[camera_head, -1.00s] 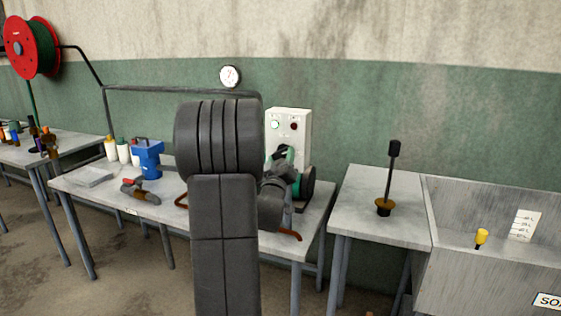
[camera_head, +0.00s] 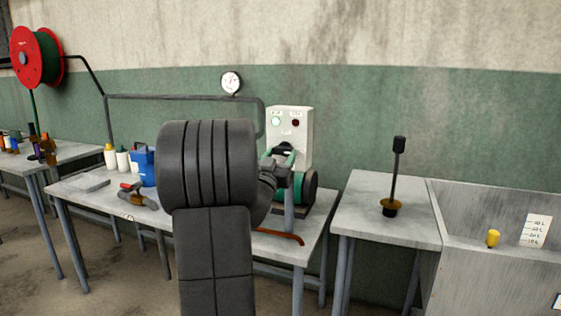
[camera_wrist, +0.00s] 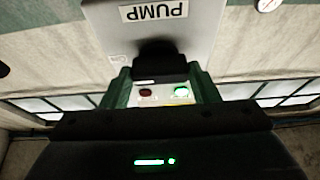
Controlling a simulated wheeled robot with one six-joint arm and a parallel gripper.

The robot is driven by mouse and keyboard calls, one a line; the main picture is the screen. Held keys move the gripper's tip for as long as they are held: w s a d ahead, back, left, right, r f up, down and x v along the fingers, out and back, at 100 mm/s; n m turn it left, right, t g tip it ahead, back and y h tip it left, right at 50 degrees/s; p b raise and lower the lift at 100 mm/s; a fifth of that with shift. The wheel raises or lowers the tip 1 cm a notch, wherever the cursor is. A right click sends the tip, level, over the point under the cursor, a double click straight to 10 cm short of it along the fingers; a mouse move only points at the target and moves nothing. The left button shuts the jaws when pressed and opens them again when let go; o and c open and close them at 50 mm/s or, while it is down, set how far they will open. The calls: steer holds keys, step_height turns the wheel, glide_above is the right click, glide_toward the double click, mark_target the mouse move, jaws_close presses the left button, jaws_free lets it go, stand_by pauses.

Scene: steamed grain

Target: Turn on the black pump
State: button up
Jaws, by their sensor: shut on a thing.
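The pump (camera_head: 308,187) is a green and black machine on the bench, right of my arm in the head view. Behind it stands a pale control box (camera_head: 290,138) with a green and a dark red button. In the wrist view the box is upside down: the green button (camera_wrist: 182,92) glows bright and the red one (camera_wrist: 147,93) is dark. A pale plate lettered PUMP (camera_wrist: 140,38) shows there too. My arm and wrist hide much of the grip.
The bench (camera_head: 88,205) also holds a blue can (camera_head: 144,165), white bottles and a pipe fitting (camera_head: 136,197). An orange-brown lever (camera_head: 283,237) lies at its front. A plunger (camera_head: 397,170) stands on the right table, next to a grey tank (camera_head: 490,210). A gauge (camera_head: 231,82) hangs on the wall.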

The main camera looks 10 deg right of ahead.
stand_by(0.4)
steer(key=o, duration=1)
steer(key=v, duration=1.3)
steer(key=shift+s+a+f, duration=0.1)
steer(key=shift+s+a, duration=0.15)
steer(key=shift+s, duration=0.05)
steer(key=x, duration=1.3)
steer(key=shift+w+d, duration=0.25)
steer(key=shift+w, duration=0.05)
steer(key=shift+s, duration=0.1)
